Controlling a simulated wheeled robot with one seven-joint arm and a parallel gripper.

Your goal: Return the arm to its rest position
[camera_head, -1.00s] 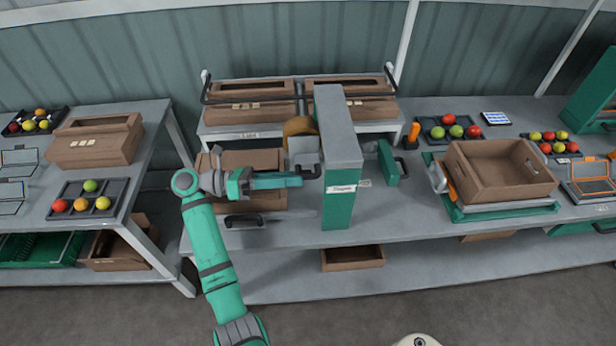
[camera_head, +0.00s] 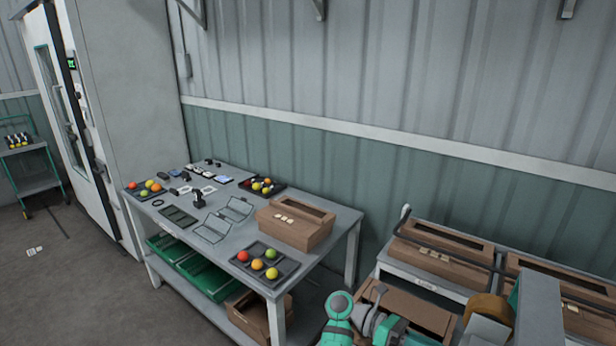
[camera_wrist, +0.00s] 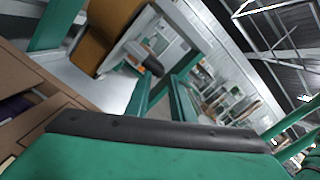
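My arm (camera_head: 338,318) shows only in part at the bottom edge of the head view, a green and grey wrist joint in front of a brown carton. The rest of the arm is below the picture. In the wrist view my gripper (camera_wrist: 168,78) shows two green fingers standing apart, with nothing visible held between them. The gripper's green body with its dark bar fills the bottom of that view. A brown tape roll (camera_wrist: 108,38) is beyond it at the upper left.
A grey table (camera_head: 322,237) at left bears tomato trays (camera_head: 285,268), a brown carton (camera_head: 293,222) and small devices. Cartons on a raised shelf and a grey-topped post (camera_head: 540,305) crowd the lower right, close to my arm.

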